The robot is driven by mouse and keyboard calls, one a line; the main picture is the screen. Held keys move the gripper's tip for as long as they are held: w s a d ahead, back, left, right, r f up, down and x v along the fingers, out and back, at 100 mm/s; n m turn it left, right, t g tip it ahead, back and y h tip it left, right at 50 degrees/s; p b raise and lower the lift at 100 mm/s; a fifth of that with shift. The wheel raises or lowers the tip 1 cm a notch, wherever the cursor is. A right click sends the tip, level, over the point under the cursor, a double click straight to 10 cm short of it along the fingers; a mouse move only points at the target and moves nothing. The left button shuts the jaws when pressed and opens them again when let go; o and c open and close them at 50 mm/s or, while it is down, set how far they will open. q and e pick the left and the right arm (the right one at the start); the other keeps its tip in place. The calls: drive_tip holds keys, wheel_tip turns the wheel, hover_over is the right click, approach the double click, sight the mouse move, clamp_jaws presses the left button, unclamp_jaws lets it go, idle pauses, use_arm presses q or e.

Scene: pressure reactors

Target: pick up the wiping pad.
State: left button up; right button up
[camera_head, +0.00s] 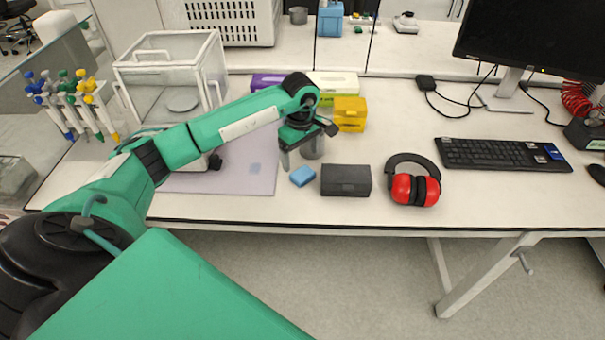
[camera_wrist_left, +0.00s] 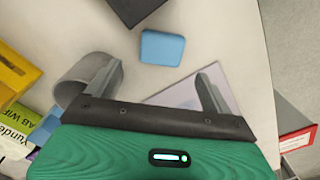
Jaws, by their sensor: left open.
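The wiping pad, a small light-blue block (camera_head: 302,176), lies on the white bench beside the dark grey box. It also shows in the left wrist view (camera_wrist_left: 162,47), beyond the fingertips and roughly between their lines. My left gripper (camera_head: 300,156) is open and empty, with its fingers pointing down near the pad, just behind it in the head view. In the left wrist view my gripper (camera_wrist_left: 157,76) has its two fingers spread wide, not touching the pad. My right gripper is in neither view.
A grey cylindrical container (camera_wrist_left: 82,82) is close beside one finger. A dark grey box (camera_head: 346,181) stands right of the pad, then red ear muffs (camera_head: 415,188). Yellow boxes (camera_head: 349,113) are behind. A grey mat (camera_head: 240,172) lies to the left.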

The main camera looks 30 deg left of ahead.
sight(302, 172)
use_arm(q)
drive_tip(key=shift+f, duration=0.5)
drive_tip(key=shift+d+f+p, duration=0.15)
drive_tip(key=shift+f+p, duration=0.15)
drive_tip(key=shift+p, duration=0.05)
wheel_tip(302, 172, down, 3)
drive_tip(key=shift+s+f+p, duration=0.15)
drive_tip(key=shift+f+p, duration=0.05)
drive_tip(key=shift+p, duration=0.55)
drive_tip(key=shift+f, duration=0.55)
drive_tip(key=shift+c, duration=1.4)
drive_tip(key=c, duration=0.9)
drive_tip(key=shift+r, duration=0.1)
